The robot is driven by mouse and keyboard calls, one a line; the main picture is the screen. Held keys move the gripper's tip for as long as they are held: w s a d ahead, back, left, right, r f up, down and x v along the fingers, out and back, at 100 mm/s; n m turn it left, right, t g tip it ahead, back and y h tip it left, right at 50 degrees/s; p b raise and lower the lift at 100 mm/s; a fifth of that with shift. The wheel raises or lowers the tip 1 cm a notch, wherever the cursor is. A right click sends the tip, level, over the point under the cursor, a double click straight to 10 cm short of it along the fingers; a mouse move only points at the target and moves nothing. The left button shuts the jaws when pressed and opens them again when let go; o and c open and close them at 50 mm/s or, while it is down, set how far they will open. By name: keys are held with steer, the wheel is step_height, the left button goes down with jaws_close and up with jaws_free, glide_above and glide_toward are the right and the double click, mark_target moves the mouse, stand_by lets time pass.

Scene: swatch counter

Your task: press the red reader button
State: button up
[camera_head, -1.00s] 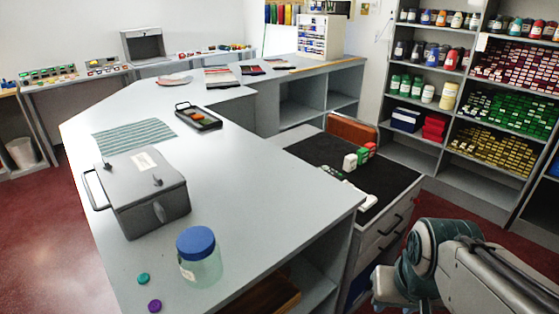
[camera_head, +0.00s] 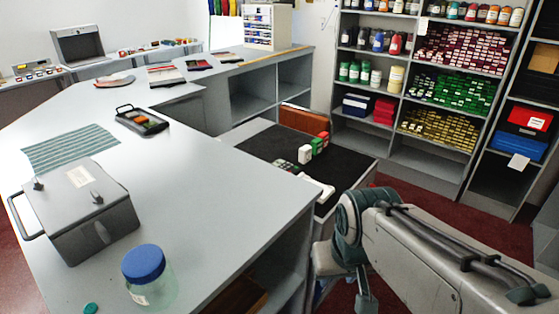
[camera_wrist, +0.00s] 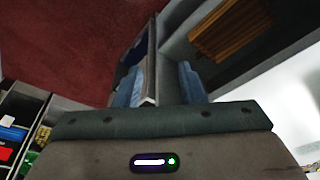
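I cannot pick out a red reader button for certain in either view. Small items lie on the black surface (camera_head: 345,172) of the pulled-out drawer: a green block (camera_head: 317,146), a red block (camera_head: 324,137), a white block (camera_head: 304,154) and a white, partly hidden item (camera_head: 319,190). A small dark piece with coloured spots (camera_head: 284,167) lies by them, too small to read. My gripper (camera_wrist: 163,85) shows in the wrist view with its two blue fingers apart and nothing seen held. In the head view my arm is at lower right, beside the drawer.
The grey counter (camera_head: 200,190) carries a metal box (camera_head: 85,210), a blue-lidded jar (camera_head: 147,275), a striped cloth (camera_head: 70,148) and a black tray (camera_head: 142,121). Shelves (camera_head: 430,160) of yarn and jars stand behind the drawer. Red floor shows between them.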

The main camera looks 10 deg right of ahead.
jaws_close()
stand_by(1.5)
